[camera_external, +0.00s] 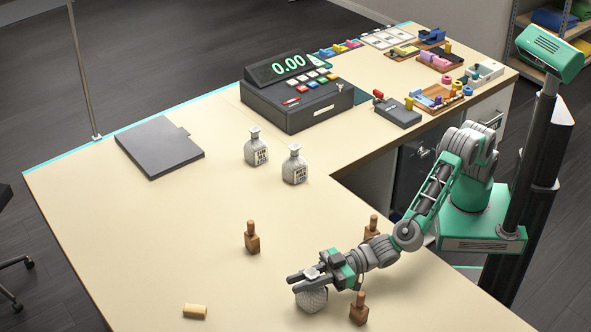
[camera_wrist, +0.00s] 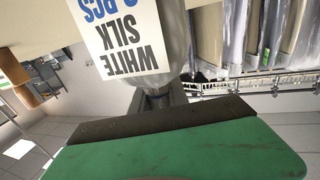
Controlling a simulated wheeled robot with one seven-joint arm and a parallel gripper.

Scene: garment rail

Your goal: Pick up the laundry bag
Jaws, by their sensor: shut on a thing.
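A small grey-white laundry bag (camera_external: 311,300) is at the front of the counter, under my gripper (camera_external: 308,276). My gripper is shut on its top. In the wrist view the bag (camera_wrist: 168,52) fills the top middle, and its white label (camera_wrist: 120,36) reads WHITE SILK upside down. I cannot tell whether its base touches the counter. Two similar bags with labels, one to the left (camera_external: 256,148) and one to the right (camera_external: 294,165), stand upright near the middle of the counter.
Wooden bottle-shaped blocks stand near the held bag, at its left (camera_external: 252,238), right front (camera_external: 359,309) and behind (camera_external: 372,228). A tan cylinder (camera_external: 195,311) lies at the front left. A cash register (camera_external: 297,97) and a dark flat board (camera_external: 160,147) are farther back.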

